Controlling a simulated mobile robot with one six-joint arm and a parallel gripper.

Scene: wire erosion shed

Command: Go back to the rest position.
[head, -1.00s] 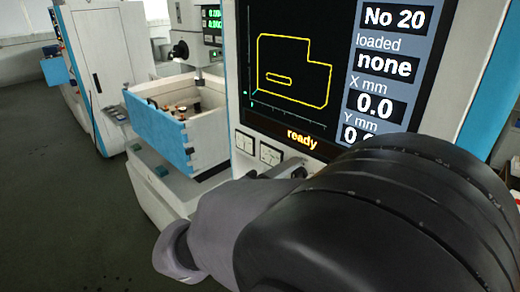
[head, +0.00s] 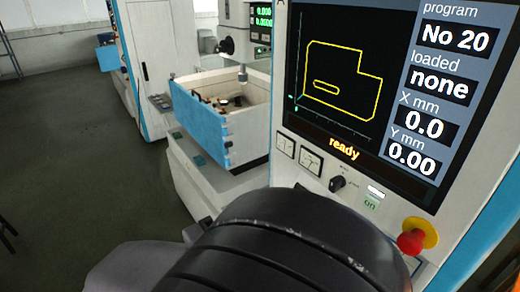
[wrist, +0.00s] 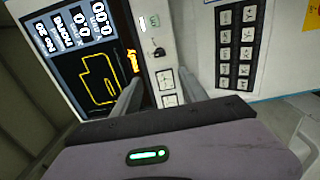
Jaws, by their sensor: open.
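My gripper (wrist: 160,78) shows in the wrist view with its two grey fingers apart and nothing between them. Beyond the fingers is the front of the control panel (wrist: 205,50), which appears turned on its side. A gap seems to lie between the fingertips and the panel, but its size is hard to tell. In the head view my dark arm fills the lower middle and hides the gripper. The screen (head: 355,85) there reads program No 20, loaded none, X 0.0, Y 0.00 and "ready".
A blue-fronted machine tank (head: 200,125) stands to the left. The floor (head: 70,160) further left is mostly clear.

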